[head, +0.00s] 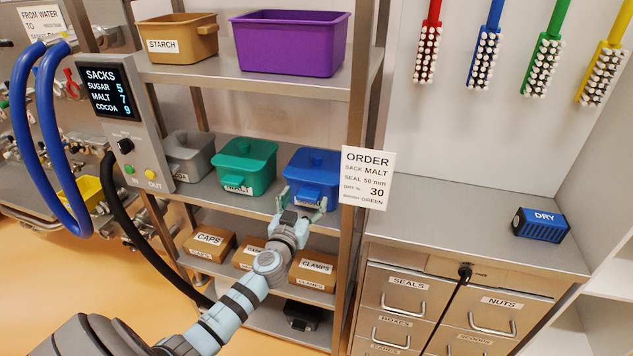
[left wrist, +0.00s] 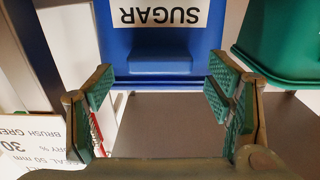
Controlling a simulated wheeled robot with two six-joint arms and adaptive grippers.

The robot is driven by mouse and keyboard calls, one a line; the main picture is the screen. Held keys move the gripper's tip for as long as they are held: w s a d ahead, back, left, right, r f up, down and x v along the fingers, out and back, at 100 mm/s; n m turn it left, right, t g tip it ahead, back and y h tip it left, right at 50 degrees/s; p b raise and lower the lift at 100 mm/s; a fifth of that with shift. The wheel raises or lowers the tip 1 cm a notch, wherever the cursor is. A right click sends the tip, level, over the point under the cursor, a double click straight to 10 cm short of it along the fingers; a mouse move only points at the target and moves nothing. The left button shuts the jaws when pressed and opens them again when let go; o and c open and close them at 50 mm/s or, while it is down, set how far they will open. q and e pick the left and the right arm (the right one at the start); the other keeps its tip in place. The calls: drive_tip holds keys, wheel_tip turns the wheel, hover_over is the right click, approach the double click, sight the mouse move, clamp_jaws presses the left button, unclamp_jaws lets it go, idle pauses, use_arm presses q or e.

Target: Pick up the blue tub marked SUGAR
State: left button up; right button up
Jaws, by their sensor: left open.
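The blue tub (head: 312,168) with a lid stands on the middle shelf of the steel rack, at the right end, in the head view. In the left wrist view the blue tub (left wrist: 160,40) carries a white SUGAR label, seen upside down, and a block-like handle on its front. My left gripper (head: 302,207) is in front of the tub's lower front. In the left wrist view my left gripper (left wrist: 160,95) is open and empty, its green-padded fingers on either side of the handle's span. I cannot tell whether they touch it. My right gripper is not in view.
A green tub (head: 246,165) stands left of the blue tub, with a grey tub (head: 188,152) beyond it. An ORDER card (head: 367,178) hangs at the rack's right post, close to the gripper. Cardboard boxes (head: 316,272) fill the shelf below. The right counter (head: 455,225) is mostly clear.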

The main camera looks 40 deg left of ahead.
use_arm(q)
drive_tip(key=shift+w+a+f, duration=0.2)
drive_tip(key=shift+w+f, duration=0.05)
drive_tip(key=shift+w, duration=0.4)
drive_tip(key=shift+s, duration=0.1)
drive_tip(key=c, duration=1.4)
drive_tip(key=shift+r, duration=0.2)
drive_tip(key=shift+c, duration=0.2)
